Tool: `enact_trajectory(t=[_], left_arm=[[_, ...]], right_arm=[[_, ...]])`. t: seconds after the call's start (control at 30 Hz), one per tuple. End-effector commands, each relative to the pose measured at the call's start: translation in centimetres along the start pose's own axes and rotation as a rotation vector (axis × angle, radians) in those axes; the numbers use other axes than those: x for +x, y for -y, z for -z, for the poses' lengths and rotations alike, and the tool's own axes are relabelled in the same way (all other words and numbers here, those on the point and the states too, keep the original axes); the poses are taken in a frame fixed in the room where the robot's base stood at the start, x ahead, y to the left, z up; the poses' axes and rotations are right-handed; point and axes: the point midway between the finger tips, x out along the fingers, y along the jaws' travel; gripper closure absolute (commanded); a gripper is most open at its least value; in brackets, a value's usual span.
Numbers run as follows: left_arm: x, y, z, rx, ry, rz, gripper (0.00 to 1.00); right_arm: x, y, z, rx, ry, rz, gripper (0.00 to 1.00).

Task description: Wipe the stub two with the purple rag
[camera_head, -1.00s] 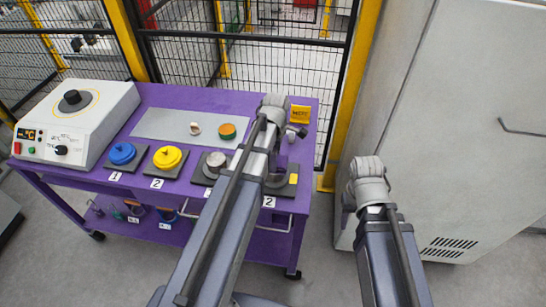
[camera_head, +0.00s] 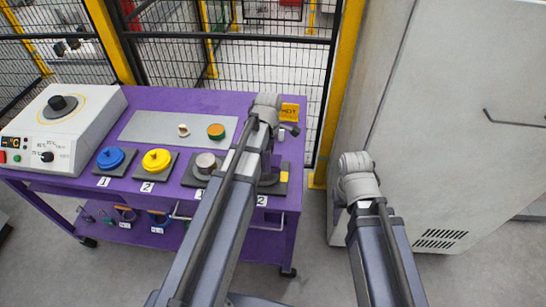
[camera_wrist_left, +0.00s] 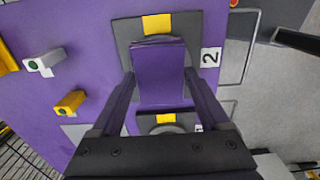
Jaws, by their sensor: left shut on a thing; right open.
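My left gripper (camera_wrist_left: 159,80) is shut on the purple rag (camera_wrist_left: 158,68), which hangs between its two fingers. The rag lies over the dark plate (camera_wrist_left: 127,38) with a yellow patch, beside the label 2. Stub two on that plate is hidden under the rag in the left wrist view; I cannot tell whether they touch. In the head view my left arm covers most of this spot, and the edge of the plate (camera_head: 279,187) shows beside it. My right gripper (camera_head: 350,206) is open and empty, off the right side of the table, its fingers hardly showing.
The purple table (camera_head: 236,104) also bears a grey stub (camera_head: 206,163), a yellow lid (camera_head: 156,160), a blue lid (camera_head: 110,158), a heater box (camera_head: 60,125) and a yellow HOT sign (camera_head: 290,112). A tall grey cabinet (camera_head: 440,120) stands right. A mesh fence stands behind.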

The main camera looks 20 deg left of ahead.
Motion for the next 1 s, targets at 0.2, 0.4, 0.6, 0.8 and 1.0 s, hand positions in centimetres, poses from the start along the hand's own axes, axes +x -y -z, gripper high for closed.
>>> enact_trajectory(t=[0.2,0.4,0.6,0.8,1.0], left_arm=[[0.2,0.0,1.8,-0.002,-0.004,0.0,0.66],[0.2,0.0,2.0,-0.003,-0.006,0.0,0.65],[0.1,0.0,3.1,-0.005,-0.006,0.0,0.66],[0.0,0.0,4.7,-0.005,-0.006,0.0,0.66],[0.0,0.0,5.1,-0.002,-0.004,0.0,0.66]], right_arm=[[0.2,0.0,0.0,0.0,0.0,0.0,0.5],[0.2,0.0,0.0,0.0,0.0,0.0,0.5],[0.1,0.0,0.0,0.0,0.0,0.0,0.5],[0.0,0.0,0.0,0.0,0.0,0.0,0.5],[0.0,0.0,0.0,0.0,0.0,0.0,0.5]])
